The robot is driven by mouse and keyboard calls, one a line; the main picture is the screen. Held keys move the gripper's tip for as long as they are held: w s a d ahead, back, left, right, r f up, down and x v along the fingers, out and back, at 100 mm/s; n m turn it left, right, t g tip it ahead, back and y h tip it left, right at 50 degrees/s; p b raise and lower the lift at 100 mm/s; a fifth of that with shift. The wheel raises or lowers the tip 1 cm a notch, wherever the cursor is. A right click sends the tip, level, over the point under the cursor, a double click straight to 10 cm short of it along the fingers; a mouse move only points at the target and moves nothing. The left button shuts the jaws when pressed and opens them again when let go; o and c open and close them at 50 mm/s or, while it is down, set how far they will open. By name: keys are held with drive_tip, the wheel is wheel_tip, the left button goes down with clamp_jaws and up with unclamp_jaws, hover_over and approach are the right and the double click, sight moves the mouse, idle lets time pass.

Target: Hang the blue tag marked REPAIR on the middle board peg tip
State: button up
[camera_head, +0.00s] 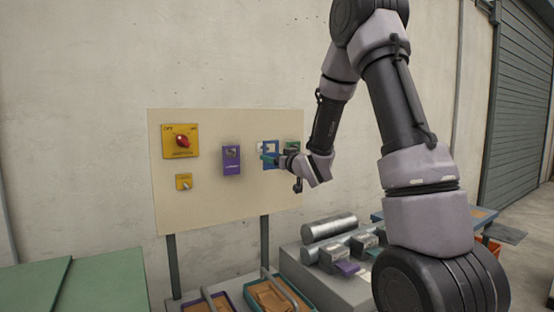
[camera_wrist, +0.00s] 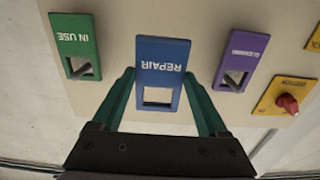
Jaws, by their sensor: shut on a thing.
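The blue tag marked REPAIR (camera_wrist: 162,55) is between the green fingers of my gripper (camera_wrist: 158,80) in the wrist view, its lettering upside down there. My gripper is shut on the tag's side edges. In the head view the blue tag (camera_head: 270,146) and my gripper (camera_head: 271,158) are in front of the board (camera_head: 200,215), between the purple tag (camera_head: 231,168) and the green tag (camera_head: 293,145). The middle peg tip does not show clearly in either view. I cannot tell whether the blue tag touches the peg or board.
The green IN USE tag (camera_wrist: 74,35) and the purple tag (camera_wrist: 243,52) flank the blue one closely. Yellow panels with a red knob (camera_head: 183,141) and a smaller switch (camera_head: 184,182) are on the board's left. A metal cylinder (camera_head: 328,228) and trays stand below.

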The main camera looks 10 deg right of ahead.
drive_tip(key=shift+w+a+f, duration=0.2)
drive_tip(key=shift+w+a, duration=0.05)
drive_tip(key=shift+w, duration=0.5)
drive_tip(key=shift+w+a+f, duration=0.2)
drive_tip(key=shift+w, duration=0.55)
drive_tip(key=shift+w+a+f, duration=0.2)
drive_tip(key=shift+w+a, duration=0.05)
drive_tip(key=shift+w, duration=0.5)
drive_tip(key=o, duration=1.3)
drive_tip(key=shift+c, duration=0.2)
